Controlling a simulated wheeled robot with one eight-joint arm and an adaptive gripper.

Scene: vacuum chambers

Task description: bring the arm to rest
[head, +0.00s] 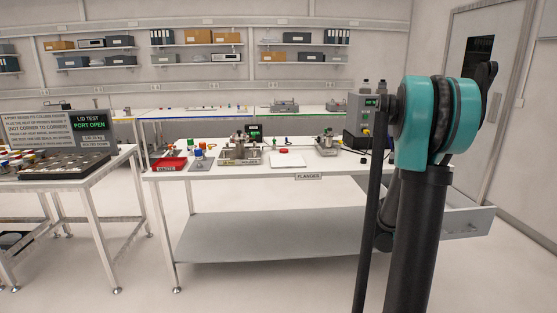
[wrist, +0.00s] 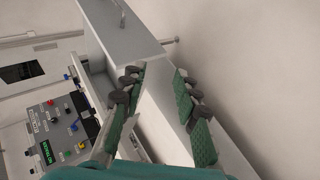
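My gripper (wrist: 160,100) shows in the wrist view with its green-padded fingers spread apart and nothing between them. The wrist picture is turned sideways. In the head view, my dark arm with its teal joint stands upright at the right, in front of the right end of the flange bench (head: 245,174). I cannot make out the gripper's fingers in the head view. No object is held.
A control box (wrist: 60,125) with knobs and a lit green display shows left of the fingers. The flange bench bears a red tray (head: 168,164), a metal chamber (head: 240,154) and a white pad (head: 287,160). A side table (head: 75,182) stands left. Open floor lies between.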

